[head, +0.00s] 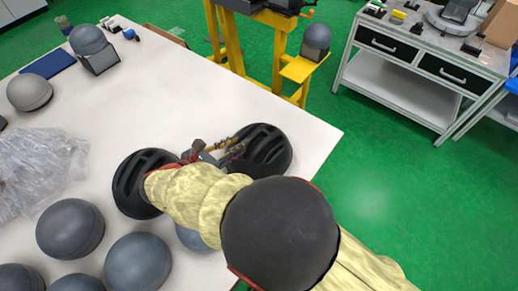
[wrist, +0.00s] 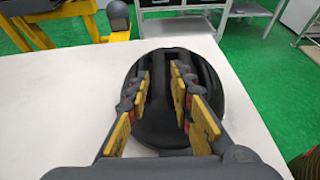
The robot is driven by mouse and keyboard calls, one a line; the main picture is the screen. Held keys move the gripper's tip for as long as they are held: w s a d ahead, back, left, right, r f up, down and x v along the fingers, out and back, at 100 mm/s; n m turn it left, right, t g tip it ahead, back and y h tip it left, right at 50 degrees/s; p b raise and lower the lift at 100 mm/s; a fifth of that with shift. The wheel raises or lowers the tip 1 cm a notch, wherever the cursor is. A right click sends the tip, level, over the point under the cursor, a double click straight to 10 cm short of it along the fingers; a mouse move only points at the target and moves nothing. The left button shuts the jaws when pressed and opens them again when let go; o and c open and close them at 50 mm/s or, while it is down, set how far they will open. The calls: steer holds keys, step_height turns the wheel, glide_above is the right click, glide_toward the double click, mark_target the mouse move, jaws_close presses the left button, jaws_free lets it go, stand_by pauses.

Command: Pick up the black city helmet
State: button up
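A black helmet with long vent slots (head: 266,150) is near the right edge of the white table in the head view. In the wrist view the same helmet (wrist: 160,133) fills the space beyond and between the fingers. My gripper (head: 232,150) reaches over its left part in the head view. In the wrist view the two yellow-padded fingers (wrist: 160,82) stand apart on either side of the helmet's middle rib. I cannot tell whether they touch it. A second black slotted helmet (head: 131,184) lies to the left, partly behind my arm.
The white table (head: 150,80) also bears several grey round helmets (head: 70,228) and a clear plastic bag (head: 40,165). A yellow stand (head: 232,45) is behind the table. A grey workbench with drawers (head: 400,90) stands at the right. Green floor (head: 390,185) is free between them.

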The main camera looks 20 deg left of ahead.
mark_target(251, 137)
steer(key=b+x, duration=0.2)
steer(key=x, duration=0.5)
steer(key=shift+a+f+b, duration=0.1)
steer(key=shift+f+b, duration=0.05)
steer(key=shift+b, duration=0.15)
steer(key=shift+c, duration=0.6)
steer(key=c, duration=0.4)
jaws_close()
